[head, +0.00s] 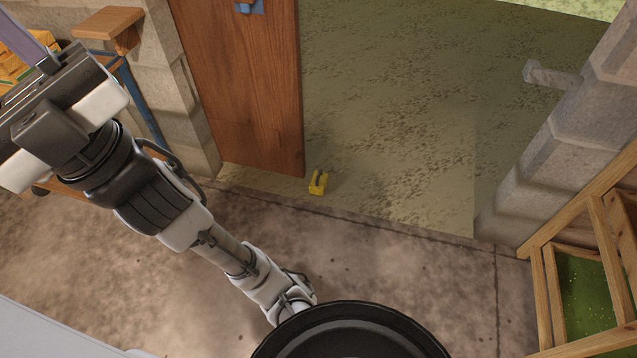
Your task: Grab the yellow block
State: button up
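The yellow block (319,184) is small, with a notched top, and sits on the ground at the doorway, just right of the wooden door's lower corner. Nothing touches it. My gripper (45,72) is at the far left edge, well away from the block and pointing up and left. Its fingers are mostly hidden or cut off, so I cannot tell whether it is open or holds anything.
The brown wooden door (245,85) stands beside the block. A stone pillar (560,130) and a wooden frame (590,230) are at the right. A wooden-topped stand (108,22) with yellow items (12,68) nearby is at the left. The floor (400,270) before the block is clear.

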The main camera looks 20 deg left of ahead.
aim_at(317, 185)
jog(key=i+l+u, duration=0.2)
jog(key=i+u, duration=0.2)
jog(key=i+l+u, duration=0.75)
